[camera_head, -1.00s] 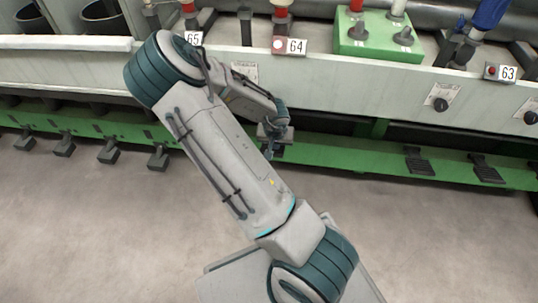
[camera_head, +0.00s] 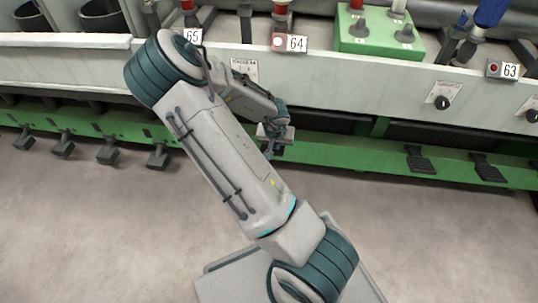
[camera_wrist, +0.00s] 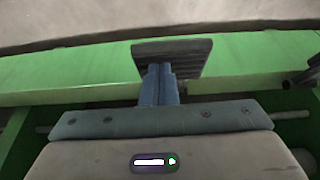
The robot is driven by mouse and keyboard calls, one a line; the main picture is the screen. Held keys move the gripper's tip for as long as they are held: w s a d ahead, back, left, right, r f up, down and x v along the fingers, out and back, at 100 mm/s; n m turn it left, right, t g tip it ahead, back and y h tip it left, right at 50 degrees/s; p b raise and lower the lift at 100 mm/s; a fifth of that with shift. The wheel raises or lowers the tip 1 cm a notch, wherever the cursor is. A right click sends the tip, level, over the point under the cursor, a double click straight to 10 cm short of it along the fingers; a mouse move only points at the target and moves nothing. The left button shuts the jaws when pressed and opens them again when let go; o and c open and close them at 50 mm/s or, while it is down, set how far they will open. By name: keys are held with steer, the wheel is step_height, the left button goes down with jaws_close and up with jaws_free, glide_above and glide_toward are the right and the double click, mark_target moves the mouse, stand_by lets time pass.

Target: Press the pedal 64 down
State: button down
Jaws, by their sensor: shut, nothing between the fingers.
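The label 64 (camera_head: 297,43) is on the pale machine front, above my arm. A dark grey ridged pedal (camera_wrist: 190,50) shows in the wrist view, in front of the green rail. In the head view the pedal (camera_head: 288,150) is mostly hidden behind my gripper (camera_head: 269,152). My gripper is shut and empty; its blue-grey fingers (camera_wrist: 158,72) overlap the pedal's near part in the wrist view. I cannot tell whether the fingertips touch it or how far it is pressed.
Several other pedals stick out from the green rail (camera_head: 340,155), to the left (camera_head: 158,157) and right (camera_head: 420,160). Labels 65 (camera_head: 193,36) and 63 (camera_head: 510,70) sit either side. A round black knob (camera_head: 442,103) is on the machine front. The concrete floor (camera_head: 430,240) in front is clear.

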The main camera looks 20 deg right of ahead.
mark_target(276, 153)
steer(key=shift+f+b, duration=1.2)
steer(key=shift+f, duration=1.25)
steer(key=s+a+r, duration=0.3)
steer(key=s+a, duration=0.1)
steer(key=s, duration=0.2)
steer(key=shift+r, duration=0.3)
steer(key=shift+s+a, duration=0.15)
stand_by(1.6)
